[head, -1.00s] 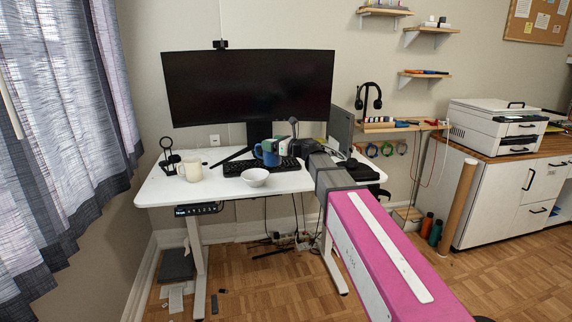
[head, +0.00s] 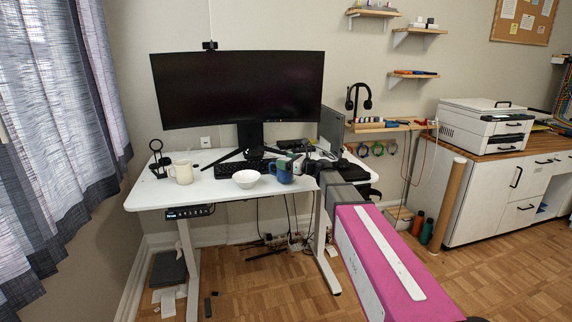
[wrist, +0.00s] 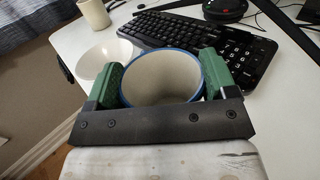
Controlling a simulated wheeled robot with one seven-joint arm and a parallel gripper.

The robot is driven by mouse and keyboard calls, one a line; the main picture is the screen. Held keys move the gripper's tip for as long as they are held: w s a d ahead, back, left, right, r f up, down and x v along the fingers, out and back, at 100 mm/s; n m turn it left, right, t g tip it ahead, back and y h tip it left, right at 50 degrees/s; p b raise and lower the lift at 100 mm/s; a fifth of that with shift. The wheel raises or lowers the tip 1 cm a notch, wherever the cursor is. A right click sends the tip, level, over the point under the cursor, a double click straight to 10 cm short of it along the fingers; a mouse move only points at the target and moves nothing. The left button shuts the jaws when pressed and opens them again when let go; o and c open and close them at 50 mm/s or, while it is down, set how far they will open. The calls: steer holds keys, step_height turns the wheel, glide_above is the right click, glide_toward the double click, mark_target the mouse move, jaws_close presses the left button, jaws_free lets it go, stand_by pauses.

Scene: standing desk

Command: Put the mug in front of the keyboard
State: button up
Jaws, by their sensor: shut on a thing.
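The blue mug (head: 285,174) is held upright by my gripper (head: 296,163). In the wrist view its cream inside and blue rim (wrist: 160,78) show between the green fingers of my gripper (wrist: 162,82), which are shut on its sides. The black keyboard (head: 228,168) lies on the white desk below the monitor; in the wrist view it (wrist: 190,38) runs just beyond the mug. The mug is on the front side of the keyboard, near its right part. I cannot tell whether the mug's base touches the desk.
A white bowl (head: 246,179) stands just left of the blue mug, and also shows in the wrist view (wrist: 104,60). A cream mug (head: 182,172) stands further left. The monitor (head: 237,88) is behind. The desk's front edge is close to the blue mug.

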steer(key=shift+f, duration=0.35)
steer(key=shift+f, duration=0.1)
steer(key=o, duration=1.3)
steer(key=shift+o, duration=0.2)
